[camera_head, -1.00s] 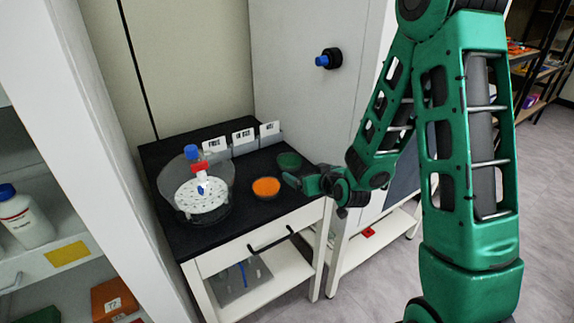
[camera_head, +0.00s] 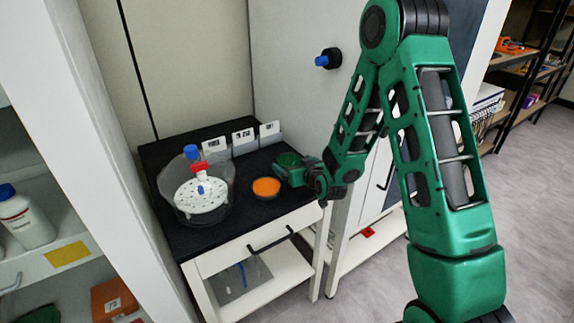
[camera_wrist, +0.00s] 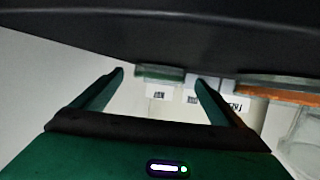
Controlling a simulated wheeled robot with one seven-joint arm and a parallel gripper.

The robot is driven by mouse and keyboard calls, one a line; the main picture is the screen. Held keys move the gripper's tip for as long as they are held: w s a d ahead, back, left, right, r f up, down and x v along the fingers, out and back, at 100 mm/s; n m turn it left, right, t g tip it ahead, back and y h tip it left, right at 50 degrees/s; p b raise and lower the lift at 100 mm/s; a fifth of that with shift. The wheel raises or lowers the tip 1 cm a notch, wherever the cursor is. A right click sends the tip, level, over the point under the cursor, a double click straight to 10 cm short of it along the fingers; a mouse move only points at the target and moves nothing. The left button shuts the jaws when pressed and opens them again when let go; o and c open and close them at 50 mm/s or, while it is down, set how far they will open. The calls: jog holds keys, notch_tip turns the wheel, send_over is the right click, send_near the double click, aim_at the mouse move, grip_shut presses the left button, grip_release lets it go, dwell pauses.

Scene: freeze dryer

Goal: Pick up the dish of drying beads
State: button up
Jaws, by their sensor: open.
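A shallow round dish of orange beads (camera_head: 266,187) sits on the black table top, right of the glass vessel. It also shows at the right of the wrist view (camera_wrist: 278,92), outside the fingers. A second shallow dish with green contents (camera_wrist: 158,74) lies ahead, between the two fingers in the wrist view. In the head view my gripper largely hides this green dish. I cannot tell which dish is meant by the drying beads. My gripper (camera_head: 288,170) is open and empty, low at the table's right side, right of the orange dish. Both fingers (camera_wrist: 160,78) show spread apart.
A clear glass vessel (camera_head: 168,185) with a white perforated plate, red clip and blue knob stands left of the orange dish. White label cards (camera_head: 243,137) in a grey holder line the table's back. A tall pale cabinet (camera_head: 285,80) with a blue knob stands behind.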

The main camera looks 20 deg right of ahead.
aim_at(289, 162)
jog(key=shift+x, duration=1.25)
jog(key=c, duration=1.2)
jog(key=shift+o, duration=0.2)
jog(key=shift+r, duration=0.15)
